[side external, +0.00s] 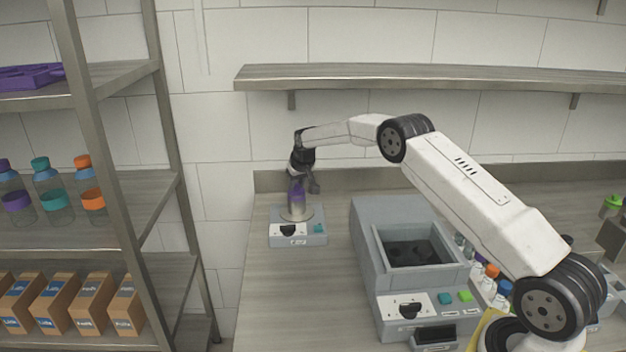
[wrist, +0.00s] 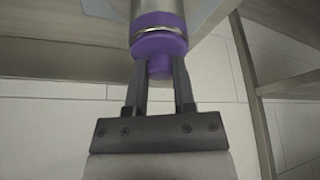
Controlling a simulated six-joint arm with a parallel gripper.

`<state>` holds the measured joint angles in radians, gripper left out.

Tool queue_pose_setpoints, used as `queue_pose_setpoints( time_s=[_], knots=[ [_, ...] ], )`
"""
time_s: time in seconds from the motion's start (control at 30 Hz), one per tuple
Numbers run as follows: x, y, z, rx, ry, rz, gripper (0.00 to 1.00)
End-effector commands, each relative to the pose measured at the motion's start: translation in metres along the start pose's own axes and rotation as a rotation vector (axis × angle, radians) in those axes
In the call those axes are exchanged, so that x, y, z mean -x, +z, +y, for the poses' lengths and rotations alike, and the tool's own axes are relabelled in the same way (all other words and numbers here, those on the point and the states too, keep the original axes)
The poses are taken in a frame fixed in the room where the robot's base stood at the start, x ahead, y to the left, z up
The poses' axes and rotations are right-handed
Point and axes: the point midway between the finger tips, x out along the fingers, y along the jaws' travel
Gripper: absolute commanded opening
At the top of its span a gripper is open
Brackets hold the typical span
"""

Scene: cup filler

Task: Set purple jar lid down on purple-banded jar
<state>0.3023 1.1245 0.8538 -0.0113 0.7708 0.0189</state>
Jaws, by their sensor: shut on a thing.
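The purple jar lid (wrist: 158,45) has a wide disc and a small knob. My gripper (wrist: 159,84) is shut on the knob, with one finger on each side. The purple-banded jar (wrist: 158,20) is directly beyond the lid and in line with it, and its shiny metal rim shows between the band and the lid. The lid is at the rim; whether it bears fully on it I cannot tell. In the side view, the jar (side external: 296,211) stands upright on a small grey device, with my gripper (side external: 300,181) just above it.
The small grey device (side external: 312,239) has a dark knob and a teal button. A larger grey machine (side external: 365,245) with a dark basin stands to its right. Bottles with coloured caps (side external: 491,272) stand beside that machine. A shelf (side external: 430,78) runs along the wall above my arm.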

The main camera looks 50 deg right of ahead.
Motion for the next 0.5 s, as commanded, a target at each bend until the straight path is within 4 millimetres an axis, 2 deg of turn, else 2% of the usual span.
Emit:
queue_pose_setpoints(
  time_s=[0.3,0.33,0.43,0.5],
  knots=[
    [-0.0024,0.0011,0.0,0.0,0.0,0.0,0.0],
    [-0.0027,0.0012,0.0,0.0,0.0,0.0,0.35],
    [-0.0024,0.001,0.0,0.0,0.0,0.0,0.67],
    [-0.0023,0.001,0.0,0.0,0.0,0.0,0.67]
  ],
)
